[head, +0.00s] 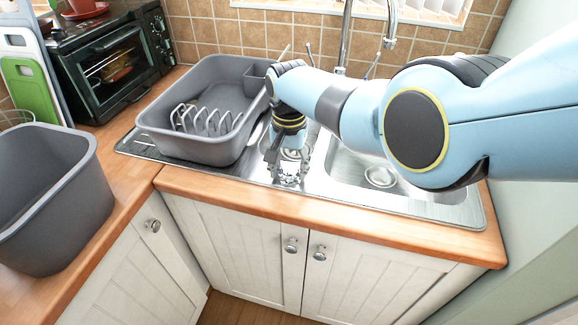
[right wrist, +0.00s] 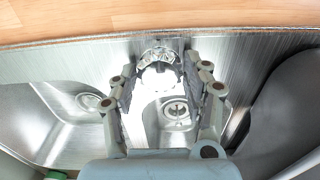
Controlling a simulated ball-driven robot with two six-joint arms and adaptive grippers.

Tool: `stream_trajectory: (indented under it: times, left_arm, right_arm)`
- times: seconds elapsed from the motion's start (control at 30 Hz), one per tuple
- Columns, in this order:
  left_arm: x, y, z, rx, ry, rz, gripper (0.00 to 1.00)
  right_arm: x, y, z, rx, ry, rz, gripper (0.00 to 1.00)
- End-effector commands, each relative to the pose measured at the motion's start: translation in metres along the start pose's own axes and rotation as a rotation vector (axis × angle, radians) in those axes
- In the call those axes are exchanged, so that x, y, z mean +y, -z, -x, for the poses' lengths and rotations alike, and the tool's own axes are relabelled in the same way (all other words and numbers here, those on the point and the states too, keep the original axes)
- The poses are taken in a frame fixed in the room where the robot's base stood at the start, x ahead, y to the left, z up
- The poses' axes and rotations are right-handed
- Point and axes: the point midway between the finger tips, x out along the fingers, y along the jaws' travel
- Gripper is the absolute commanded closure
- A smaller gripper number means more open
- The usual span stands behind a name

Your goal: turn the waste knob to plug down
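The waste knob is a clear, shiny round knob (right wrist: 158,57) on the steel sink's front ledge, in the right wrist view. In the head view it is small and partly hidden by my fingers, near the front edge of the sink. My right gripper (head: 288,180) points down at this ledge from above. In the right wrist view its two fingers (right wrist: 159,68) are spread, one on each side of the knob. I cannot tell whether they touch it. My left gripper is not in view.
The sink (head: 462,212) has a large right basin with a drain (head: 380,176) and a small middle basin with a drain (right wrist: 175,110). A grey dish tub (head: 190,150) with a rack stands close left. The tap (head: 391,28) rises behind. A grey bin (head: 50,215) stands further left.

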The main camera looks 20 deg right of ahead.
Motion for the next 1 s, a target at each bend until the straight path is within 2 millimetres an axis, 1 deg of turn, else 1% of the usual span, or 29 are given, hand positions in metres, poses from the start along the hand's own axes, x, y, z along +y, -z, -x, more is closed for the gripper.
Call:
stream_trajectory:
  times: [0.03, 0.1, 0.13, 0.43, 0.57, 0.7, 0.9, 1.0]
  left_arm:
    - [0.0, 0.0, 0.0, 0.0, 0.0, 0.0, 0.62]
    - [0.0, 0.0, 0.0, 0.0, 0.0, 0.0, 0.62]
    - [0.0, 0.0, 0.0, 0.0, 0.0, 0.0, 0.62]
    - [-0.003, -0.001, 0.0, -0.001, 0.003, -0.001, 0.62]
    - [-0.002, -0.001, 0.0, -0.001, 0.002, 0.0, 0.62]
    - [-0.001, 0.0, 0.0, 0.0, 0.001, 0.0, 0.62]
    - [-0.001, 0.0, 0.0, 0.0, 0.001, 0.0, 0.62]
    - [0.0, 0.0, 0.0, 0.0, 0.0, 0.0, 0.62]
  right_arm:
    - [0.0, 0.0, 0.0, 0.0, 0.0, 0.0, 0.43]
    - [0.0, 0.0, 0.0, 0.0, 0.0, 0.001, 0.33]
    - [0.0, 0.0, 0.0, 0.0, 0.0, 0.001, 0.32]
    - [0.0, 0.0, 0.002, 0.001, 0.0, 0.002, 0.32]
    - [-0.001, 0.001, 0.011, 0.002, 0.002, 0.002, 0.32]
    - [-0.001, 0.0, 0.03, 0.002, 0.003, 0.002, 0.32]
    - [-0.001, 0.001, 0.077, 0.004, 0.003, 0.001, 0.32]
    - [-0.001, 0.001, 0.096, 0.003, 0.002, 0.001, 0.32]
